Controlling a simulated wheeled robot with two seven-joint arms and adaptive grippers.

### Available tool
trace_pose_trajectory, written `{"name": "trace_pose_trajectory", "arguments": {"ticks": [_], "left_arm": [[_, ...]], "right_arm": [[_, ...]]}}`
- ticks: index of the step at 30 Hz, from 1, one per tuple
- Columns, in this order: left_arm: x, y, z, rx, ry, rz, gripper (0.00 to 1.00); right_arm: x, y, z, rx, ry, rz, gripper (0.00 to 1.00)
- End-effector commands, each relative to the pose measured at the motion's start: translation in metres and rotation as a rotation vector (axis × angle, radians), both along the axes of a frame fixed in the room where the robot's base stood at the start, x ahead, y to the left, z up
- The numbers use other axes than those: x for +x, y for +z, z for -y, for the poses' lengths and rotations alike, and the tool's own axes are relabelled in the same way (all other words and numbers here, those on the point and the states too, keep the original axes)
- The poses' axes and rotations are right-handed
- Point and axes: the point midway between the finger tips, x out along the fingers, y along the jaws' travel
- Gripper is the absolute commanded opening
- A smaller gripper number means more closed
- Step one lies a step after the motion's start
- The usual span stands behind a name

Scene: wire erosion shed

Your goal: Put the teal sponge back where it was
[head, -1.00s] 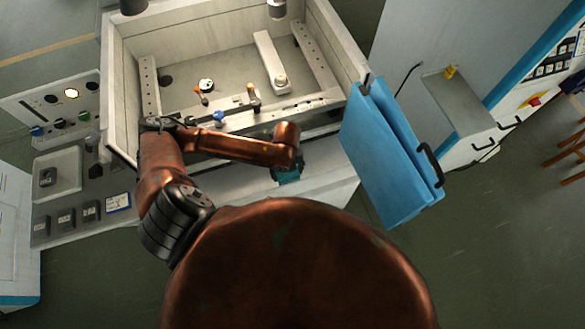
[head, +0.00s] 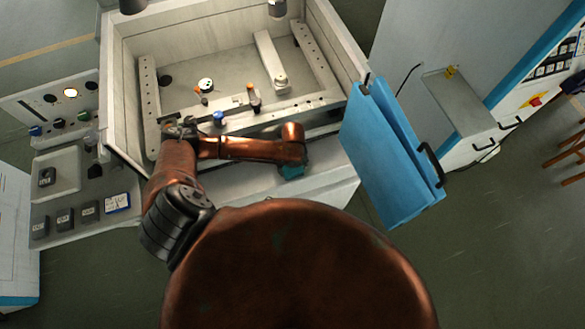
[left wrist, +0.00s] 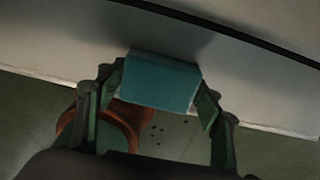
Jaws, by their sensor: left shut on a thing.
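The teal sponge (head: 291,172) shows in the head view just below the end of my left arm, in front of the machine tank. In the left wrist view the sponge (left wrist: 160,80) sits between the two fingers of my left gripper (left wrist: 158,92), which is shut on it. The sponge is over or at the pale front ledge of the machine; I cannot tell whether it touches the ledge. In the head view the left gripper is mostly hidden under my arm. My right gripper is not in view.
The open tank (head: 225,65) holds clamp rails, a blue knob (head: 219,116) and a small bottle (head: 254,97). A blue door panel (head: 390,150) stands open at the right. A control panel (head: 75,190) is at the left. The ledge right of the sponge looks clear.

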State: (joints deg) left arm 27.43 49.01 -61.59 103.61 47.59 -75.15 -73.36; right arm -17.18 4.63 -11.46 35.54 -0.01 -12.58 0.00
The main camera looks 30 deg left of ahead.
Motion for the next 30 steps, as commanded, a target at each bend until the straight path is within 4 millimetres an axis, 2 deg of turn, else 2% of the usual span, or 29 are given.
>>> {"name": "trace_pose_trajectory", "arguments": {"ticks": [5,6,13,23,26,30], "left_arm": [[0.0,-0.003,0.0,0.001,0.0,-0.001,0.34],[0.0,-0.002,0.0,0.001,0.0,-0.001,0.63],[0.0,-0.002,0.0,0.001,0.0,-0.001,0.78],[0.0,0.002,0.0,0.0,0.0,0.0,0.78],[0.001,0.012,0.0,0.0,0.0,0.001,0.78],[0.001,0.039,0.0,-0.001,-0.002,0.002,0.78]], "right_arm": [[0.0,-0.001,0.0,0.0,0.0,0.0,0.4],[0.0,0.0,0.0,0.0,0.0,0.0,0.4],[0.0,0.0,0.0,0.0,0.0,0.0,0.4],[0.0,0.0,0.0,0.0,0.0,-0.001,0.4],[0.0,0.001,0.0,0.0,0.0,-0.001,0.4],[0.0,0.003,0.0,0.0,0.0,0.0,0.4]]}}
